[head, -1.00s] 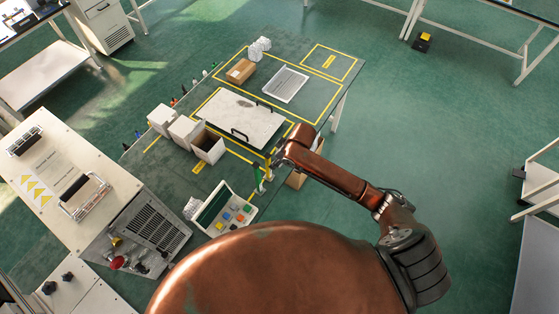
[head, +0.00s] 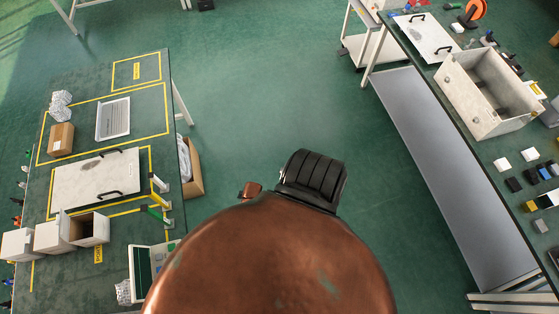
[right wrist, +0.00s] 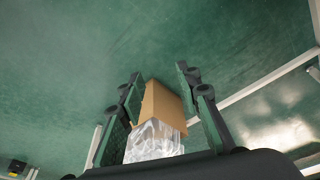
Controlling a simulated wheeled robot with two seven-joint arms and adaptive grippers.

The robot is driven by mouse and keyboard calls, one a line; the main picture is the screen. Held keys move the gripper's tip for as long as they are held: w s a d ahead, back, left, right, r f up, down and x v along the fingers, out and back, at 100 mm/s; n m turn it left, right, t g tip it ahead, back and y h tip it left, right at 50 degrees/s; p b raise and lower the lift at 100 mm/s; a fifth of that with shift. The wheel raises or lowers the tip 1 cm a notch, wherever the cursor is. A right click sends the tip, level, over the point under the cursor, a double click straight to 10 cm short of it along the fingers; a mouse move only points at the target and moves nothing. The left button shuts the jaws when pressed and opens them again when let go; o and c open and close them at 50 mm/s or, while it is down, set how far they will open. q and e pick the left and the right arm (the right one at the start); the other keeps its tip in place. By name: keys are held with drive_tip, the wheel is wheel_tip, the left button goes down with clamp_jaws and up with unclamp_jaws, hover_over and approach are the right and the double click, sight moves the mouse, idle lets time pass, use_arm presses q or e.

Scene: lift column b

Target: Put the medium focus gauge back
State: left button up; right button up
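I cannot make out for certain which item is the medium focus gauge. Small upright pieces with a yellow part (head: 158,184) and a green part (head: 157,214) stand at the right edge of the left workbench in the head view. My right gripper (right wrist: 158,82) is open in the right wrist view, with nothing held between its fingers. A cardboard box with clear plastic (right wrist: 160,110) shows beyond the fingers, on the floor. My left gripper is not in view.
The left workbench has a white board (head: 95,183), a grey tray (head: 113,119), a brown box (head: 61,139) and white boxes (head: 88,229). The right bench holds a large open crate (head: 478,107) and several small blocks (head: 513,184). Green floor between them is clear.

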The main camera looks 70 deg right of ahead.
drive_tip(key=s+f, duration=0.3)
drive_tip(key=s, duration=0.6)
drive_tip(key=s+a+f+g, duration=0.1)
drive_tip(key=s+f, duration=0.2)
drive_tip(key=s, duration=0.6)
drive_tip(key=s+a+f, duration=0.1)
drive_tip(key=s+f, duration=0.2)
drive_tip(key=s, duration=0.7)
drive_tip(key=shift+a+f+g, duration=0.15)
drive_tip(key=shift+f+g, duration=0.15)
drive_tip(key=shift+g, duration=0.1)
drive_tip(key=shift+f, duration=0.1)
wheel_tip(320, 180, down, 10)
drive_tip(key=s+b, duration=0.1)
drive_tip(key=b, duration=0.9)
